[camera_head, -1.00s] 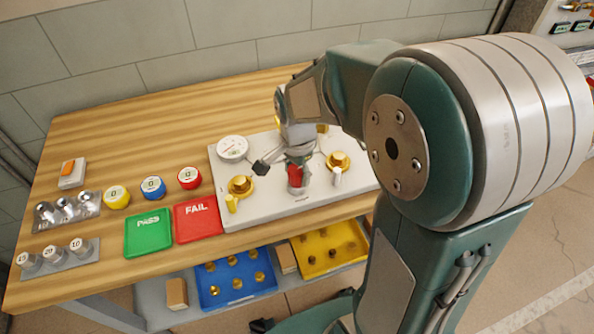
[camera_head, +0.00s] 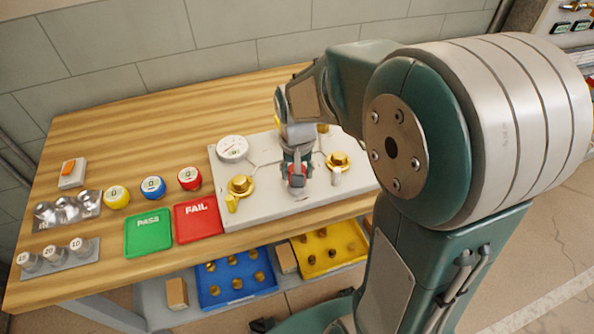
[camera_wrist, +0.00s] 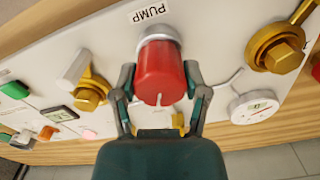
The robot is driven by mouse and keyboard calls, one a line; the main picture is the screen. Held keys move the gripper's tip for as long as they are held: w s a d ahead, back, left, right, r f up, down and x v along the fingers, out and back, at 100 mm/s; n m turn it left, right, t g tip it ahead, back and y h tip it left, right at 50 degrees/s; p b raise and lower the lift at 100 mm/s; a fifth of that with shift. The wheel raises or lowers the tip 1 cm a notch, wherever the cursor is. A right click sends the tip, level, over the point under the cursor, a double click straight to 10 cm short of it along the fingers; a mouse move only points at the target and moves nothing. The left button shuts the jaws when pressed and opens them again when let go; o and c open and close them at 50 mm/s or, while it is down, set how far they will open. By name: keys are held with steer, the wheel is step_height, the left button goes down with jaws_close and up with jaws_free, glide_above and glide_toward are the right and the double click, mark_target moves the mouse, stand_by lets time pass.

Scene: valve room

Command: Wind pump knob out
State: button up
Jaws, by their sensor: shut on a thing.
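The red pump knob (camera_wrist: 161,72) sits on a pale collar under the PUMP label (camera_wrist: 150,12) on the white panel. A short pale mark shows on its near end. My gripper (camera_wrist: 160,88) has one finger on each side of the knob and is shut on it. In the head view my gripper (camera_head: 297,172) points down at the panel (camera_head: 268,208), and only a little of the red knob shows behind a finger.
Brass fittings (camera_head: 240,186) (camera_head: 338,161) stand on either side of the knob, with a dial gauge (camera_head: 232,147) at the panel's back left. Green PASS (camera_head: 148,233) and red FAIL (camera_head: 198,219) trays lie left of the panel. The table's back left is clear.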

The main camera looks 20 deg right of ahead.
steer(key=n, duration=0.4)
steer(key=shift+w+n, duration=0.1)
steer(key=shift+n, duration=0.2)
stand_by(0.3)
steer(key=o, duration=1.2)
steer(key=shift+c, duration=0.2)
step_height(320, 180, up, 12)
